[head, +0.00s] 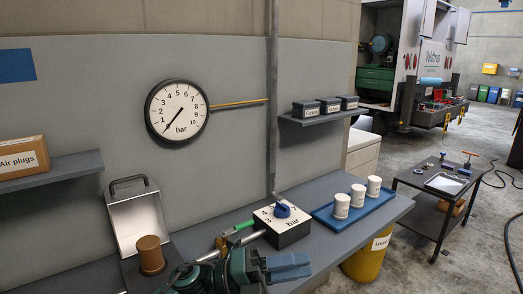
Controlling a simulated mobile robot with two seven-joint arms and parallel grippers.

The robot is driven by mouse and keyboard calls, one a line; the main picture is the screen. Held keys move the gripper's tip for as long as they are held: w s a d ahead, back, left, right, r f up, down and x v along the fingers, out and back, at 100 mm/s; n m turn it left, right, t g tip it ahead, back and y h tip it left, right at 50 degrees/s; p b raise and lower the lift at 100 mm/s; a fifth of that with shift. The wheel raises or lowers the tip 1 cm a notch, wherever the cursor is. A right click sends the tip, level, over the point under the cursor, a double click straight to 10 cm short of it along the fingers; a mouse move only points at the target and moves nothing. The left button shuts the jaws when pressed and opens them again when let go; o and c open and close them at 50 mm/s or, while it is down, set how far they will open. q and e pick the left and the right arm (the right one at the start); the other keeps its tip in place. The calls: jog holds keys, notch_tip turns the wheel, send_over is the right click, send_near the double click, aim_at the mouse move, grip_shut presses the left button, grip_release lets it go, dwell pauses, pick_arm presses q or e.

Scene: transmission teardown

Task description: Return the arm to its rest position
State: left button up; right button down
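My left gripper (289,267) is at the bottom middle of the head view, over the front of the grey workbench (337,180). Its dark green wrist comes in from the lower left, and its blue-grey fingers point right. The fingers lie close together, with no clear gap and nothing seen between them. The gripper is in front of and below the pressure regulator box (284,226) with its blue knob, and appears apart from it. My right gripper is not in view.
A blue tray (325,218) with three white canisters stands right of the regulator. An open metal case (138,219) with a brown cylinder is at the left. A round gauge (177,109) hangs behind. A yellow bin (366,262) and dark cart (436,192) stand beyond the bench.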

pick_arm(q)
jog(key=s+a+f+n+t+y, duration=0.1)
jog(key=a+f+n+t+y, duration=0.55)
jog(key=n, duration=0.65)
jog(key=a+f+n+t+y, duration=0.45)
jog(key=f+n+t, duration=0.25)
jog(key=n+t, duration=0.5)
jog(key=s+a+f+n+g+y, duration=0.3)
jog(key=s+a+f+n+g, duration=0.1)
jog(key=s+f, duration=0.3)
jog(key=s+a+f+n+g+y, duration=0.2)
jog(key=s+a+f+n+g, duration=0.2)
jog(key=s+f+n, duration=0.3)
jog(key=shift+s+a+f+y, duration=0.4)
jog(key=shift+s+a, duration=0.05)
jog(key=shift+a, duration=0.1)
